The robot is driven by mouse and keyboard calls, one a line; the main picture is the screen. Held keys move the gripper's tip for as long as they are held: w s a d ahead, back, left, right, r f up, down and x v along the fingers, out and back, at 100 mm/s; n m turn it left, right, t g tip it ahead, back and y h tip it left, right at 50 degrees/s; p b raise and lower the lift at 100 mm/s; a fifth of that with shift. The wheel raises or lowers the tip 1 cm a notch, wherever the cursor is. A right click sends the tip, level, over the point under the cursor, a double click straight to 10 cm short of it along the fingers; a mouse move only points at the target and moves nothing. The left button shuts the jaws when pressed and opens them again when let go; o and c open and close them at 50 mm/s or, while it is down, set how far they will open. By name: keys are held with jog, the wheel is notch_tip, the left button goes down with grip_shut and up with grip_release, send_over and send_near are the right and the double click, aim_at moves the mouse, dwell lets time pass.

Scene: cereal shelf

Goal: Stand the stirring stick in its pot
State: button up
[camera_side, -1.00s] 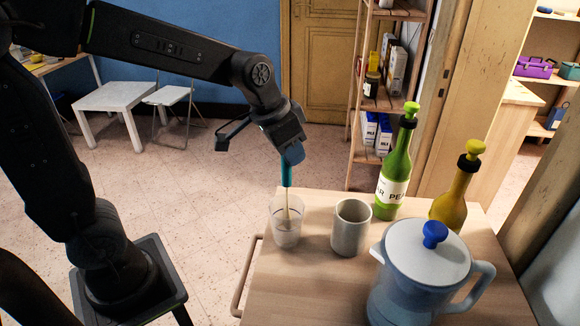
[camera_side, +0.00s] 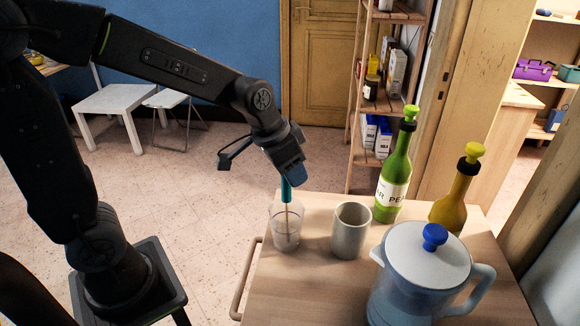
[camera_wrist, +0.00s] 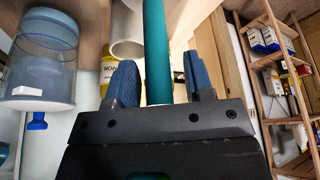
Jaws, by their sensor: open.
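The stirring stick has a teal handle (camera_side: 286,191) and a thin pale shaft that reaches down inside a clear pot (camera_side: 285,240). The stick looks almost upright. My gripper (camera_side: 289,180) is just above the pot, around the upper handle. In the wrist view the teal handle (camera_wrist: 157,50) runs between the two blue fingers of my gripper (camera_wrist: 162,84), with gaps on both sides, so it is open. The shaft's lower tip is not clear in the side view.
A grey mug (camera_side: 351,230) stands close right of the pot. Behind it are a green bottle (camera_side: 396,170) and a yellow bottle (camera_side: 455,195). A blue-grey pitcher (camera_side: 420,280) with a blue knob fills the table's front right. A shelf (camera_side: 385,105) with boxes stands behind.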

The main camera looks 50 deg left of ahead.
jog(key=d+v, duration=0.1)
jog(key=v, duration=1)
jog(key=s+a+f+n+t, duration=0.1)
jog(key=s+f, duration=0.3)
jog(key=s, duration=0.6)
jog(key=shift+s+f+n+y, duration=0.25)
jog(key=shift+s+n+y, duration=0.15)
jog(key=shift+n, duration=0.2)
jog(key=shift+o, duration=0.5)
jog(key=shift+w+r, duration=0.1)
jog(key=shift+w, duration=0.05)
